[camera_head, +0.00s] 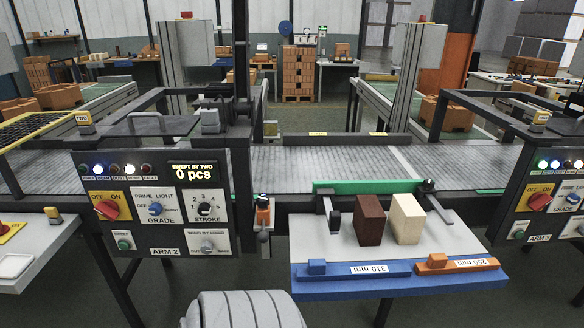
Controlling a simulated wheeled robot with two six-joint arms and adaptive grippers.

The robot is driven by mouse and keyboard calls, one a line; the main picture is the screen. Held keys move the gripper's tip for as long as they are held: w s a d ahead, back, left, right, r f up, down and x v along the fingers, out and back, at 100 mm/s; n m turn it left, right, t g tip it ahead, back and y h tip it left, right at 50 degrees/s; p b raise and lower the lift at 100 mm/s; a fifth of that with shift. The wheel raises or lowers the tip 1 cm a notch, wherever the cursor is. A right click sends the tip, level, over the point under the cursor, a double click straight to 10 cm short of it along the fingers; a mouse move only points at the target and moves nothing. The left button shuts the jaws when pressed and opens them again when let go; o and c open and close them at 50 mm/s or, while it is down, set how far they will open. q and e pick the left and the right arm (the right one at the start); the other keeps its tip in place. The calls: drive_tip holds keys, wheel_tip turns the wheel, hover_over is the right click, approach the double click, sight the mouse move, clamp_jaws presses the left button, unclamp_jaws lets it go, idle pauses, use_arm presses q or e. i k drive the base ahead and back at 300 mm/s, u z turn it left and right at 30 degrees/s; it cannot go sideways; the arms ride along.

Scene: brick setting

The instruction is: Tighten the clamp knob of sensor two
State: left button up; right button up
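No label plainly marked sensor two is readable, and I cannot tell which fitting is its clamp knob. A small yellow-tagged grey block (86,125) stands on the left frame; its tag is too small to read surely. A grey-capped fitting (210,120) sits on top of the ARM 2 panel (150,225). A black knob (428,185) sits at the right end of a green bar (368,187). Neither of my grippers is in view.
A blue-edged shelf (340,290) holds a dark brown block (369,220) and a cream block (406,219), with blue and orange gauges along its front. A grey conveyor (330,160) runs behind. Another panel (550,205) stands at right. A ribbed grey shape (245,310) is at bottom centre.

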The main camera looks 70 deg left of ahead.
sight(263, 202)
drive_tip(key=i, duration=1.1)
drive_tip(key=u, duration=2.3)
